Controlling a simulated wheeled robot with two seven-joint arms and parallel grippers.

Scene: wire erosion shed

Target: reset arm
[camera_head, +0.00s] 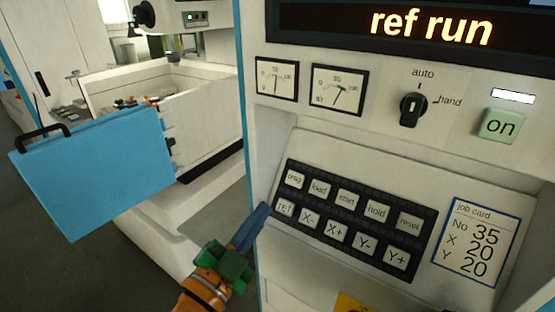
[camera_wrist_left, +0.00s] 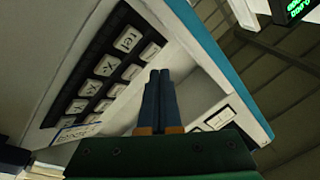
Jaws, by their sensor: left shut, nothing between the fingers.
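My left gripper (camera_head: 261,211) comes in from the bottom of the head view, with a green body and dark blue fingers. The fingers are shut and empty, with the tips just left of the black keypad (camera_head: 345,243), near its "ref" key (camera_head: 284,208). I cannot tell whether they touch the panel. My right gripper is not in view.
The display (camera_head: 430,25) reads "ref run". The rotary switch (camera_head: 411,106) stands near "auto", left of the green "on" button (camera_head: 501,125). A job card (camera_head: 476,240) is right of the keypad. An open blue door (camera_head: 95,175) and a white tank (camera_head: 205,110) stand at left.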

